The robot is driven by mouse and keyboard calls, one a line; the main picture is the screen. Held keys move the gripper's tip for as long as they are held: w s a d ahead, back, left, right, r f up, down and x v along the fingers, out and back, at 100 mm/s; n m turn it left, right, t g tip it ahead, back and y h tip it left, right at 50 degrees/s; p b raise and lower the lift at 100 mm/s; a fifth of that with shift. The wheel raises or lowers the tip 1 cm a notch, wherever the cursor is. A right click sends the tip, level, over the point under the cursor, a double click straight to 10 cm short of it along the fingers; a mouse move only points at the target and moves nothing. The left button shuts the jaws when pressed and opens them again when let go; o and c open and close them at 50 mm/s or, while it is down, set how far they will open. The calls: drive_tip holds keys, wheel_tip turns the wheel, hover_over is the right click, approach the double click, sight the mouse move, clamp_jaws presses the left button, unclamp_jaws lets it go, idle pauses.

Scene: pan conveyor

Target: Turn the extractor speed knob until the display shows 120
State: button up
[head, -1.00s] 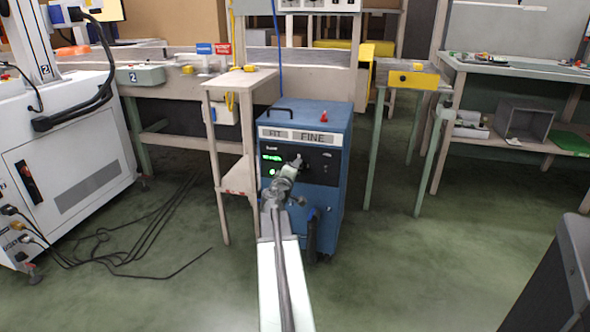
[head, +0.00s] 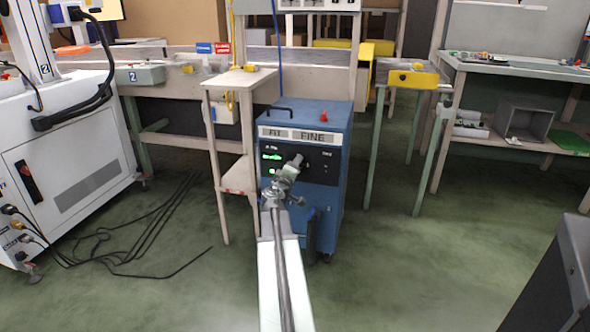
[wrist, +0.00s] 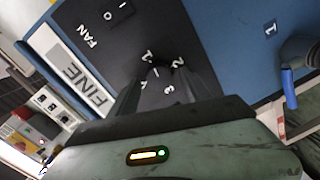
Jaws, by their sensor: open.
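The blue extractor cabinet (head: 325,225) stands ahead of me with a dark control panel on its front. A small green-lit display (head: 271,157) is at the panel's left; its digits are too small to read. In the head view my gripper (head: 298,160) is at the panel, just right of the display, and covers part of it. In the wrist view my open gripper (wrist: 160,82) faces a dial marked 1, 2 and 3, with dark fingers to either side. The knob is mostly hidden between them, and I cannot tell whether they touch it. A FAN switch (wrist: 115,12) is nearby.
A narrow wooden stand (head: 240,78) is close on the cabinet's left. A hose (head: 311,232) hangs at its lower front. A white machine (head: 60,150) is at left, with cables (head: 140,245) on the floor. Open floor lies right of the cabinet.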

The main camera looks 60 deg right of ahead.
drive_tip(key=shift+a, duration=0.1)
drive_tip(key=v, duration=0.7)
drive_tip(key=shift+a+p, duration=0.3)
drive_tip(key=shift+s+r, duration=0.1)
